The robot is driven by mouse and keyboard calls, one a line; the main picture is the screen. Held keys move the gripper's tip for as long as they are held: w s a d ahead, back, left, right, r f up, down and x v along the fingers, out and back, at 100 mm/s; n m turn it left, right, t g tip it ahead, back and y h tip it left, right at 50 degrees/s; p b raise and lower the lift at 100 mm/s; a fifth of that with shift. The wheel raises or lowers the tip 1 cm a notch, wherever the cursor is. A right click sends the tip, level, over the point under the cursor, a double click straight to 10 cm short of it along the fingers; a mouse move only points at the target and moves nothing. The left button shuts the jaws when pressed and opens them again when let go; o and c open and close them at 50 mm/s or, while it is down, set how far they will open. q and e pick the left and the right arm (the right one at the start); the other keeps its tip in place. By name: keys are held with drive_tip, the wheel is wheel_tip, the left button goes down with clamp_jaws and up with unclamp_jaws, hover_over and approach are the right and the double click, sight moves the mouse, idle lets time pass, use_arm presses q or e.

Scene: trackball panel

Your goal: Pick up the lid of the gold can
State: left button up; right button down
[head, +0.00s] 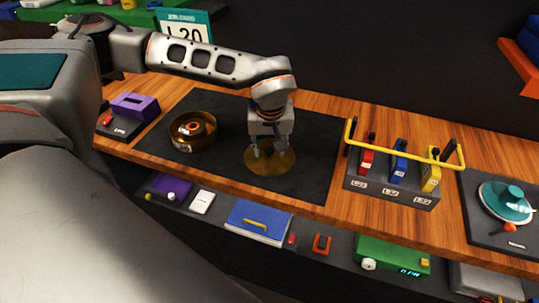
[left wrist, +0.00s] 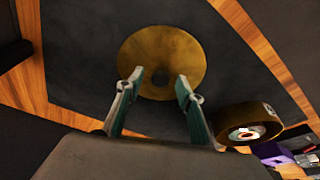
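The gold can (head: 193,131) stands open on the black mat, left of my gripper, with a ring-shaped thing inside. It also shows at the lower right of the left wrist view (left wrist: 247,112). A flat round gold disc, which looks like the lid (head: 258,168), appears to lie on the mat right of the can. My left gripper (head: 270,155) points down over it. In the left wrist view, the gripper (left wrist: 160,82) is open, its fingertips either side of the dark centre of the lid (left wrist: 160,45). Whether they touch the lid is unclear. My right gripper is not in view.
The black mat (head: 313,165) is bare right of the lid. A purple block (head: 134,106) stands at the left. A rack of red, blue and yellow levers with a yellow bar (head: 404,150) stands right of the mat, then a teal disc (head: 507,197). A shelf (head: 335,264) with coloured devices lies below.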

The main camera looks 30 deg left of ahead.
use_arm(q)
clamp_jaws()
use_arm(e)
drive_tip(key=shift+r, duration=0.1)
use_arm(q)
drive_tip(key=shift+r, duration=0.1)
